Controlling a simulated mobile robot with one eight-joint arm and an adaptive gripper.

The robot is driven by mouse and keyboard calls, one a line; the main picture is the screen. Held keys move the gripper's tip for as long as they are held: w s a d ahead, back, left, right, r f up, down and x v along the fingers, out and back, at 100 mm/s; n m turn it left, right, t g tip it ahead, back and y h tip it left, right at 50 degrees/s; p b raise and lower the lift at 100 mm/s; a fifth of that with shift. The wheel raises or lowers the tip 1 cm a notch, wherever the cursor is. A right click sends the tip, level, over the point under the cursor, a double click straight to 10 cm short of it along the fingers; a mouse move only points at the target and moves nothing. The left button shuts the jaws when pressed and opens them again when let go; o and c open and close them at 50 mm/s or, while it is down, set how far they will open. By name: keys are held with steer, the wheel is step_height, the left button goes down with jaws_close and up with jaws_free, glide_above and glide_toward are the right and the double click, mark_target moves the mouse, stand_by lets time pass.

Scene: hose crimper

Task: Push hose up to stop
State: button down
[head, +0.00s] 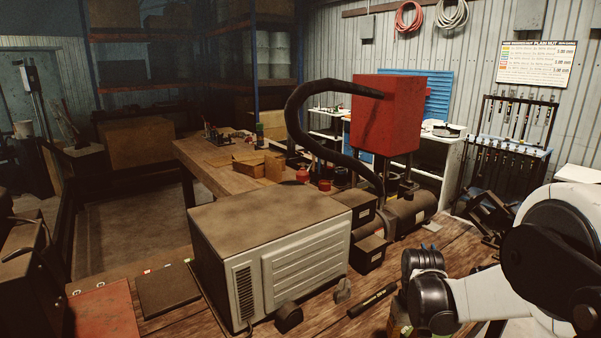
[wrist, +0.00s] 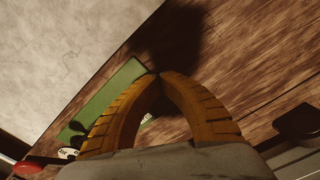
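A thick black hose (head: 299,122) arcs in the head view from the upper part of a red box-shaped machine (head: 400,115), out to the left and down towards the bench. Its lower end runs behind dark machine parts, so I cannot tell where it ends. I cannot make out a stop. My gripper (wrist: 159,76) shows in the wrist view with two yellow ribbed fingers whose tips meet. Nothing shows held between them. It is over the wooden bench, and the hose is not in that view. In the head view I cannot make out the fingers.
A large grey metal case (head: 300,250) fills the bench's middle. Dark boxes (head: 368,252) and a cylindrical motor (head: 410,210) stand beside it. A black rod (head: 372,300) lies in front. The wrist view shows a green strip (wrist: 110,95) and a pale surface (wrist: 60,50).

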steer(key=shift+s+a, duration=0.15)
step_height(320, 180, up, 8)
steer(key=p, duration=0.5)
stand_by(0.3)
steer(key=s+a+r+t+b, duration=0.1)
steer(key=s+a+t+b, duration=0.1)
steer(key=s+b, duration=0.3)
steer(key=s+a+r+m+t+b, duration=0.1)
steer(key=s+t+b, duration=0.4)
steer(key=s, duration=0.7)
steer(key=shift+a+r, duration=0.65)
steer(key=shift+a, duration=0.55)
